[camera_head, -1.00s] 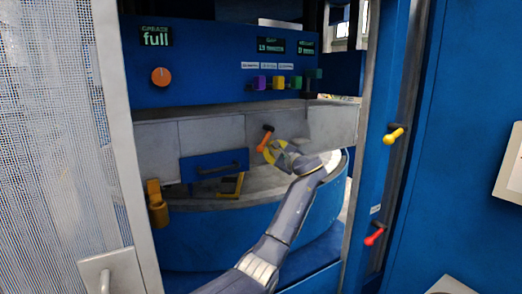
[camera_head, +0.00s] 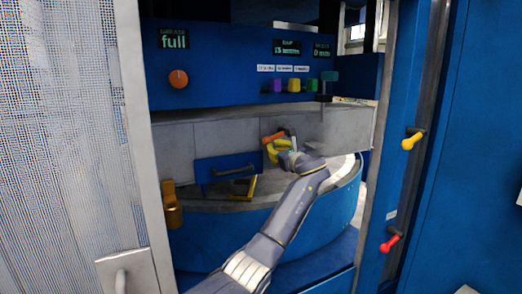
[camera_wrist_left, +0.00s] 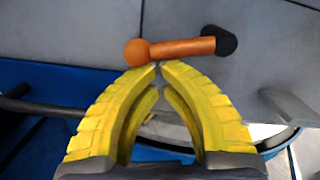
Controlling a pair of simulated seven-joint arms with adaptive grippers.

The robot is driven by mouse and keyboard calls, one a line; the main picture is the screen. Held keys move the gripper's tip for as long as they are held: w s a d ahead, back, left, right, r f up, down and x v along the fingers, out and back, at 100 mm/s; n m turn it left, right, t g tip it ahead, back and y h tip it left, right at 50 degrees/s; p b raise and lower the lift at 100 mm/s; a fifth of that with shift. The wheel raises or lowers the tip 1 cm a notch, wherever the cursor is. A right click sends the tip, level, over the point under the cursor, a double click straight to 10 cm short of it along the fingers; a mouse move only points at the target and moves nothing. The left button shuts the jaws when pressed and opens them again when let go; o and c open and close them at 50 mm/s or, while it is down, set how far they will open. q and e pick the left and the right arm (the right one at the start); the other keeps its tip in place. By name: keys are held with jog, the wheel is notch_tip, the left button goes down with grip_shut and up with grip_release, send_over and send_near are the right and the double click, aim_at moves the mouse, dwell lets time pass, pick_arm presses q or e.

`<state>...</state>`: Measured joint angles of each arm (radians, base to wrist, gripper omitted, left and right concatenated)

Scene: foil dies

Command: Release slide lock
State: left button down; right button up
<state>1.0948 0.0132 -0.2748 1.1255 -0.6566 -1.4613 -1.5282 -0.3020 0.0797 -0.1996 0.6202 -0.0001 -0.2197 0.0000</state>
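A short orange lever (camera_head: 272,138) with a ball end and a dark pivot sits on the grey panel (camera_head: 335,130) of the machine. In the left wrist view the lever (camera_wrist_left: 180,47) lies nearly level, ball end left and pivot right. My left gripper (camera_head: 277,150) is just below it in the head view. In the left wrist view the yellow fingers of the left gripper (camera_wrist_left: 160,66) meet at their tips, with nothing visible between them. The tips are right at the lever's underside near the ball; I cannot tell whether they touch. My right gripper is not in view.
A blue plate with a dark handle (camera_head: 233,171) is left of my gripper, with a yellow-orange latch (camera_head: 173,206) farther left. A yellow lever (camera_head: 412,141) and a red lever (camera_head: 391,243) are on the blue post at right. A mesh door (camera_head: 65,130) stands at left.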

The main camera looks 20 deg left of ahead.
pick_arm(q)
jog(key=shift+a+r, duration=0.1)
jog(key=shift+r, duration=0.05)
dwell(0.5)
jog(key=s+d+f, duration=0.4)
jog(key=s+d, duration=0.2)
jog(key=d, duration=0.3)
jog(key=shift+f, duration=0.15)
jog(key=shift+s, duration=0.1)
dwell(0.4)
